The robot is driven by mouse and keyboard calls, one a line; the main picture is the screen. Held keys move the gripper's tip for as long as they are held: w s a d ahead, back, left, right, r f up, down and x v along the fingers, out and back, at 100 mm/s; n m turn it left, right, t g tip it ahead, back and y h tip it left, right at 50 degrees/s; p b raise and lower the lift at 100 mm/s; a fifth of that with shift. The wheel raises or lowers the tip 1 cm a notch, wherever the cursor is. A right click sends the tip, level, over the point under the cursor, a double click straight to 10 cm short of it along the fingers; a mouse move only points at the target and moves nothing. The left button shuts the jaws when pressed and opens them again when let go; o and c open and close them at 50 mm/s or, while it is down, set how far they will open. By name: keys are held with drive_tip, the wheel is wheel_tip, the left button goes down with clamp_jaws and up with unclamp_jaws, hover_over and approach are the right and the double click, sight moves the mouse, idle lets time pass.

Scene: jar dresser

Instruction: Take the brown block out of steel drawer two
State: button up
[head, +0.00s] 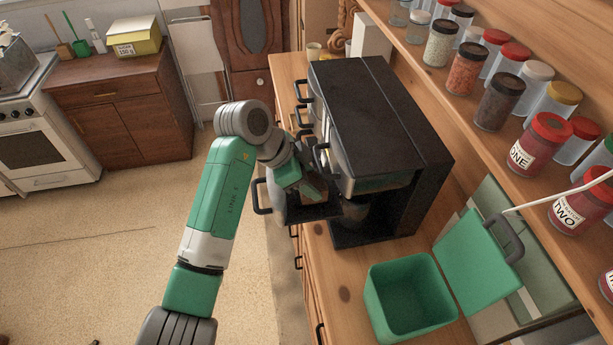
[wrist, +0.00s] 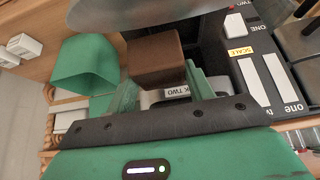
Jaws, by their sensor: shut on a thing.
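The brown block (wrist: 152,58) shows in the wrist view between the two green fingers of my gripper (wrist: 160,80), which is shut on it. In the head view my gripper (head: 303,190) is at the front of the black-and-steel drawer unit, over an open dark drawer (head: 298,213) with a black loop handle at its left. The block is mostly hidden there by the gripper. I cannot tell whether the block is clear of the drawer walls. A grey surface with a label partly reading "TWO" (wrist: 180,91) shows between the fingers.
A shelf of jars (head: 500,100) runs along the right. Black handles stick out of the unit's front. The floor at left is open.

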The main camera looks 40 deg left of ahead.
drive_tip(key=s+d+b, duration=0.2)
drive_tip(key=s+d, duration=0.7)
drive_tip(key=d, duration=0.3)
drive_tip(key=shift+d, duration=0.2)
